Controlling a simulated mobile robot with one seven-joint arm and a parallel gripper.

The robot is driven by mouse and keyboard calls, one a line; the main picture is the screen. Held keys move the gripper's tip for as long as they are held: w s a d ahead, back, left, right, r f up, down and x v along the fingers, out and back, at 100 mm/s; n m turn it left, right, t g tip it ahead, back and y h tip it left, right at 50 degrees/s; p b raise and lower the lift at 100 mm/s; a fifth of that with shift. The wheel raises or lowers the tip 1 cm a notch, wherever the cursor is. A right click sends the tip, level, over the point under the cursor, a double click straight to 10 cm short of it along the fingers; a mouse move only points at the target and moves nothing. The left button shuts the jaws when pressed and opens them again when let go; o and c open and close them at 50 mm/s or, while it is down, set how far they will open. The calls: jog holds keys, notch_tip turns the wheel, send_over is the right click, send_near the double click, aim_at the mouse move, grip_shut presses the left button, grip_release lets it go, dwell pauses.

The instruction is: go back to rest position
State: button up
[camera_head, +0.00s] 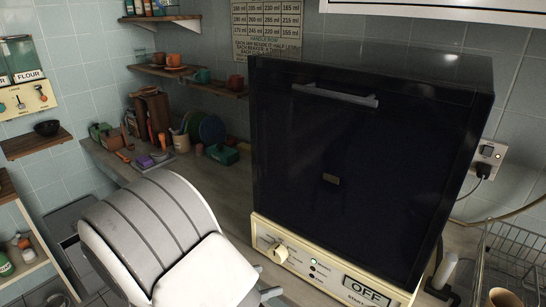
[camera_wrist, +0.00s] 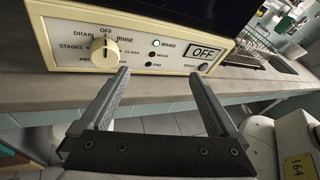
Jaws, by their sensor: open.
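My gripper (camera_wrist: 160,95) shows in the wrist view with its two grey fingers spread wide apart and nothing between them. It is in front of the counter edge, facing the cream control panel (camera_wrist: 135,45) of a black dishwasher-like machine. The panel has a round knob (camera_wrist: 103,49) and an OFF display (camera_wrist: 204,52). In the head view the machine's black door (camera_head: 345,170) is shut, with a grey handle (camera_head: 335,95) near its top. My white arm covers the lower middle of that view, and my fingers are mostly hidden there.
The counter (camera_wrist: 50,93) runs under the machine. A wire dish rack (camera_head: 515,262) stands to its right, with a plugged socket (camera_head: 487,158) above. Several kitchen items, including a green box (camera_head: 222,154), crowd the counter at left. Wall shelves (camera_head: 195,80) hold cups.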

jog(key=s+d+r+m+y, duration=0.4)
jog(key=r+m, duration=0.3)
jog(key=m, duration=0.2)
jog(key=s+d+r+m+g+y+p, duration=0.1)
jog(key=s+d+r+m+y, duration=0.3)
jog(key=d+r+m, duration=0.3)
jog(key=s+d+r+m+y+p, duration=0.1)
jog(key=s+d+r+m+y, duration=0.4)
jog(key=m, duration=0.5)
notch_tip(320, 180, up, 2)
jog(key=shift+d+r+m, duration=0.1)
jog(key=shift+d+m, duration=0.3)
jog(key=shift+d, duration=0.2)
